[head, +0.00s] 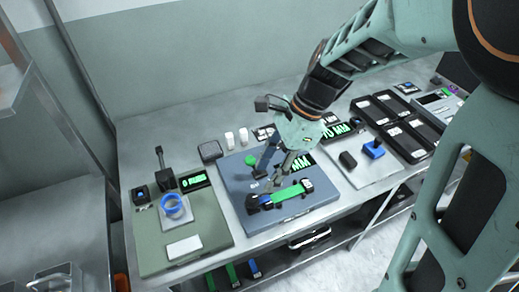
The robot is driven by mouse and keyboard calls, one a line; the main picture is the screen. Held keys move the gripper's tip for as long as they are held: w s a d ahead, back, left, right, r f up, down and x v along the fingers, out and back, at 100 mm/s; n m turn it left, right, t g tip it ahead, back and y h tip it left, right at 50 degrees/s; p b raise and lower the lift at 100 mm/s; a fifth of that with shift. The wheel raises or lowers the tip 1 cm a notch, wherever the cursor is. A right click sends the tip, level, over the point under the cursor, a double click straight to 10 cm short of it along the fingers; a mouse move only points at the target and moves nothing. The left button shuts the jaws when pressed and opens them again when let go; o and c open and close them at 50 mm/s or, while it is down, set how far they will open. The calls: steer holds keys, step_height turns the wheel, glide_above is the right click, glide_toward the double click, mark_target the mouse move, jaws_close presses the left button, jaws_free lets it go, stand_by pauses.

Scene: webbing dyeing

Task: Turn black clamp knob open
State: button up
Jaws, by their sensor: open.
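A strip of green webbing (289,193) lies across the blue-grey board (232,170) in the middle of the bench. A dark clamp (254,203) with a rounded black part, seemingly its knob, sits at the strip's left end. A smaller dark clamp piece (307,185) is at its right end. My gripper (268,178) points down just above the webbing, its fingers apart and empty, up and to the right of the left clamp. I cannot tell whether a fingertip touches anything. The knob's angle is too small to read.
A green board (215,218) with a blue ring (173,206) and a white card (184,247) lies to the left. A pale board (355,172) with a blue-handled tool (374,149) and black trays (407,137) stand to the right. A green round object (250,160) is behind my gripper.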

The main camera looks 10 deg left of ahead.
mark_target(252, 197)
steer(key=x, duration=0.9)
steer(key=shift+b, duration=0.35)
steer(key=shift+c, duration=0.4)
jaws_close()
